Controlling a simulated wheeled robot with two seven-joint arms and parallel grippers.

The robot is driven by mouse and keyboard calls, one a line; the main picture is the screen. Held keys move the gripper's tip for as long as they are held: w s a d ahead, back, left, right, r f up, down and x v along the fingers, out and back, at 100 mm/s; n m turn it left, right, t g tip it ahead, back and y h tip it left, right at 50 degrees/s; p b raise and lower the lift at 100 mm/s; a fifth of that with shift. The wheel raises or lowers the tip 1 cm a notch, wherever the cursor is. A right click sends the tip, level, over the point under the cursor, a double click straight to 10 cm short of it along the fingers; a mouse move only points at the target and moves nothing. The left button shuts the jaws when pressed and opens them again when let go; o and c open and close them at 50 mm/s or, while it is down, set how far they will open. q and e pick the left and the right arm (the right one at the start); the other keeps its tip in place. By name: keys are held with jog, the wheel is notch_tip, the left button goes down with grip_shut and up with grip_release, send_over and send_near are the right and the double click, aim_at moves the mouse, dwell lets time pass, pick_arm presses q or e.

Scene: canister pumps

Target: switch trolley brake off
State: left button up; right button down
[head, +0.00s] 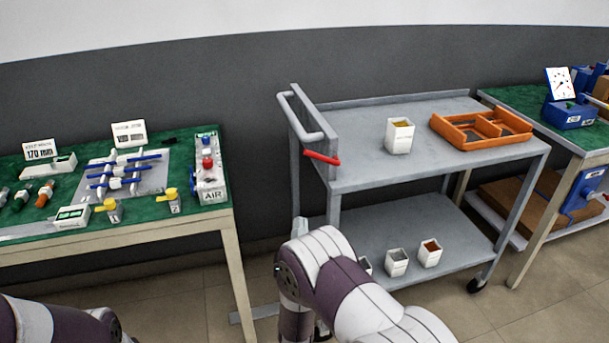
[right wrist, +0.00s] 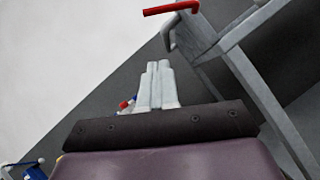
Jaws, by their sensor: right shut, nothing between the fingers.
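The grey trolley (head: 380,175) stands in the middle of the head view. A red lever (head: 322,158), which looks like its brake lever, sticks out near the push handle (head: 297,118), lying nearly flat and pointing right. The lever also shows at the top of the right wrist view (right wrist: 171,9), just above the trolley's bent handle. My right gripper (right wrist: 157,68) is shut and empty, its pale fingers together, apart from the lever and below it in that view. In the head view my right arm hides part of the trolley's lower shelf. My left gripper is out of view.
The trolley carries a white canister (head: 399,137) and an orange tray (head: 480,129) on top, and small canisters (head: 397,262) below. A green-topped table (head: 130,222) with tools stands left, another bench (head: 525,100) right. A floor gap lies between trolley and left table.

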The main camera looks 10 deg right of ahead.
aim_at(321, 157)
jog(key=shift+a, duration=0.15)
jog(key=s+d+r+x, duration=0.1)
jog(key=r+x, duration=0.1)
jog(key=x, duration=1.1)
jog(key=shift+s, duration=0.25)
jog(key=shift+d, duration=0.15)
